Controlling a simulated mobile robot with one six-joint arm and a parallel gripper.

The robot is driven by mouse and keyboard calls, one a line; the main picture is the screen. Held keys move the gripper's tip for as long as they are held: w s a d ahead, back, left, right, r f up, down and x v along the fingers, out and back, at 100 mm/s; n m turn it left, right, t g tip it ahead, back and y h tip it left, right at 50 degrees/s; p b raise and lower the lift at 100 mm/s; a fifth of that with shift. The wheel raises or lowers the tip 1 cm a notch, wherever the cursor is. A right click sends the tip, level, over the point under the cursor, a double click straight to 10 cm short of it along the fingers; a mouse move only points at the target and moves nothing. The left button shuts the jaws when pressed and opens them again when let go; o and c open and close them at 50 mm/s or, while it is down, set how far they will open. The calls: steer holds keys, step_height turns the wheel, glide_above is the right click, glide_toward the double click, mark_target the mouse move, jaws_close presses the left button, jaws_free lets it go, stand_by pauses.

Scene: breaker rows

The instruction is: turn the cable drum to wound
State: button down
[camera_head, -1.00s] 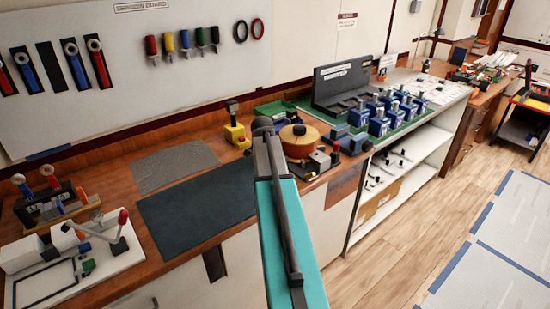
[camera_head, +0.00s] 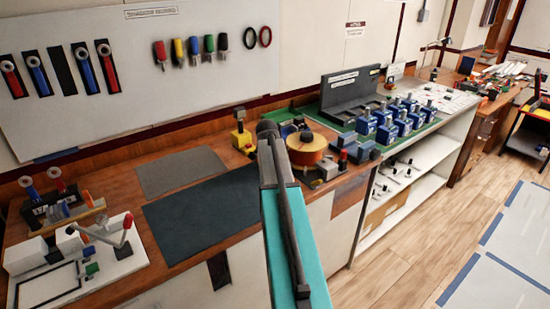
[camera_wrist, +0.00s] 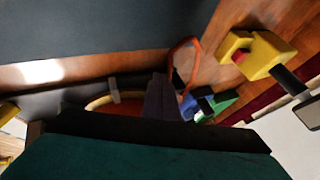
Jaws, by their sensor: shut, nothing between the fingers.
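The cable drum (camera_head: 306,148) is an orange, round drum with a dark knob on top, on the wooden bench right of my arm's dark end. Part of a curved orange and tan rim, probably the drum, shows in the wrist view (camera_wrist: 100,102). My gripper (camera_wrist: 162,96) appears as dark, narrow fingers close together, shut and empty, near that rim. Whether they touch it I cannot tell. In the head view my arm hides the gripper's fingertips and the drum's left edge. I cannot read any wound mark.
A yellow device (camera_head: 240,138) stands just left of the drum; it also shows in the wrist view (camera_wrist: 255,53). Small grey and black blocks (camera_head: 327,170) sit in front of the drum. Blue devices (camera_head: 388,130) stand at right. Dark mats (camera_head: 200,212) leave clear room at left.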

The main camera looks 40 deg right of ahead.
steer(key=shift+s+a, duration=0.7)
steer(key=shift+a, duration=0.15)
steer(key=shift+s+a, duration=0.65)
steer(key=shift+a, duration=0.05)
steer(key=a+r+b, duration=0.2)
steer(key=a+r, duration=0.3)
steer(key=r, duration=0.3)
steer(key=shift+s+a, duration=0.15)
steer(key=shift+a, duration=0.25)
